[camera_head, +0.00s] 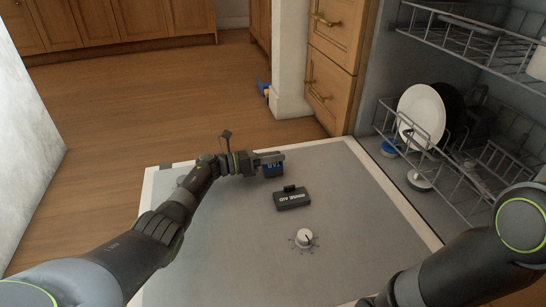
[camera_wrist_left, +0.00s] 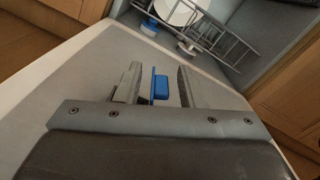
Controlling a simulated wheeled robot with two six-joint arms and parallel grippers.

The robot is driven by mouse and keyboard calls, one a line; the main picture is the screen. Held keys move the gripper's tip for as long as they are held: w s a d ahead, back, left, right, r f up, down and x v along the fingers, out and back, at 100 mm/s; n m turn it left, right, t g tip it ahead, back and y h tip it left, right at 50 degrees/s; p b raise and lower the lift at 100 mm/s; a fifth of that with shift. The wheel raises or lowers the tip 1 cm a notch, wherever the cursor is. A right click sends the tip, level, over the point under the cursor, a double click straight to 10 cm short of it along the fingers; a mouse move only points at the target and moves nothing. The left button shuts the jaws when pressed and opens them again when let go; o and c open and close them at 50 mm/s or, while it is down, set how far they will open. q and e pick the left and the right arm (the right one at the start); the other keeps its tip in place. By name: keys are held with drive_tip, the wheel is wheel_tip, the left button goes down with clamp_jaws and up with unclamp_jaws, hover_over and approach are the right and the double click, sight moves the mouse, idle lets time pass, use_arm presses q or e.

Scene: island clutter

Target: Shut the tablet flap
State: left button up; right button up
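The tablet flap (camera_head: 272,171) is a small dark blue piece marked TAB on the inside of the lowered dishwasher door (camera_head: 225,255). My left gripper (camera_head: 270,158) is right at its far edge in the head view and partly covers it. In the left wrist view, the fingers of my left gripper (camera_wrist_left: 158,85) stand apart. A bright blue upright plate with a blue block (camera_wrist_left: 162,87) shows between them, with gaps on both sides. The flap looks raised, but its hinge is hidden. My right arm is at the lower right in the head view, its gripper out of frame.
A dark rinse aid cover (camera_head: 292,199) and a white dial (camera_head: 304,238) sit nearer me on the door. The lower rack (camera_head: 430,135) holds a white plate (camera_head: 420,112) and a dark one. A wooden cabinet (camera_head: 333,60) stands behind. Floor is open at left.

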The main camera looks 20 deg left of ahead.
use_arm(q)
drive_tip(key=shift+a, duration=0.1)
drive_tip(key=p+v, duration=0.4)
drive_tip(key=v, duration=0.6)
drive_tip(key=shift+s+a+r, duration=0.1)
drive_tip(key=shift+s+a, duration=0.05)
drive_tip(key=shift+s, duration=0.05)
drive_tip(key=shift+s+a+p, duration=0.35)
drive_tip(key=shift+s+a, duration=0.1)
drive_tip(key=shift+a, duration=0.15)
